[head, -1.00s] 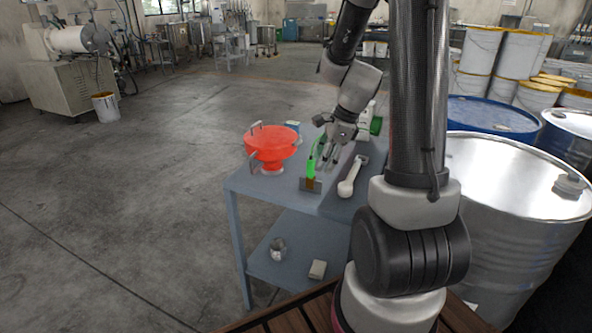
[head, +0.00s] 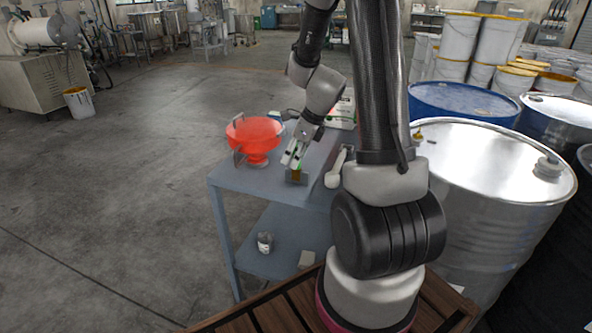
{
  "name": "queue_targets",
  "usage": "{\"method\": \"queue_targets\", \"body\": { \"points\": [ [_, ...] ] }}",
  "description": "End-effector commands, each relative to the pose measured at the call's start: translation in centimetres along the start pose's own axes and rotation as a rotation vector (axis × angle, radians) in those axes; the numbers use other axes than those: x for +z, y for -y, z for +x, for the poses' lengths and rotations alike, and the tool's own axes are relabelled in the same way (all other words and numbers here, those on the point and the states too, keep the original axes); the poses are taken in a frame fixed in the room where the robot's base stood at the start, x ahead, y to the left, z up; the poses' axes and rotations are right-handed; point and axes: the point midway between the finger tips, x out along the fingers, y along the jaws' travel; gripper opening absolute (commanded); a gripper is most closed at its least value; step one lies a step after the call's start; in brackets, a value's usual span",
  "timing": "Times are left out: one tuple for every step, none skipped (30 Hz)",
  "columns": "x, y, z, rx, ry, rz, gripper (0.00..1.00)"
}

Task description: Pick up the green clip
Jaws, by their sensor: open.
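The green clip (head: 299,161) is on the blue-grey table, just above a small brownish block with a grey plate. Only a narrow strip of its green shows; my gripper hides the rest. My gripper (head: 291,162) points down at the clip, with its fingers open around or right beside it. I cannot tell whether the fingers touch it.
A red bowl-like vessel with handles (head: 255,138) stands left of my gripper on the table (head: 235,182). A white handled tool (head: 336,168) lies to the right. A white container (head: 343,110) is behind. Metal drums (head: 490,165) stand right of the table.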

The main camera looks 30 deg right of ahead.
Motion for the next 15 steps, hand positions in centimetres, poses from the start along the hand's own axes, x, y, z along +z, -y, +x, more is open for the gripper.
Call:
{"method": "queue_targets", "body": {
  "points": [
    [-0.1,-0.1,0.9,0.003,-0.002,0.001,0.46],
    [0.0,-0.1,1.3,0.003,-0.001,0.000,0.46],
    [0.0,0.0,1.7,0.002,-0.001,0.001,0.46],
    [0.0,0.0,2.0,0.002,-0.001,0.001,0.46],
    [0.0,0.0,2.2,0.001,-0.001,0.000,0.46],
    [0.0,0.0,2.3,0.000,0.000,0.000,0.46],
    [0.0,0.0,2.4,0.000,0.000,0.000,0.46],
    [0.0,0.0,2.4,0.000,0.000,0.000,0.46],
    [0.0,0.0,2.4,0.000,0.000,0.000,0.46],
    [0.0,0.0,2.4,0.000,0.000,0.000,0.46],
    [0.0,0.0,2.4,0.000,0.000,0.000,0.46],
    [0.0,0.0,2.4,0.000,0.000,-0.001,0.46],
    [0.0,0.0,2.4,0.000,0.000,-0.001,0.43],
    [0.0,0.0,2.4,0.000,0.000,-0.001,0.37],
    [0.0,0.0,2.4,0.000,0.000,-0.001,0.30]
  ]
}}
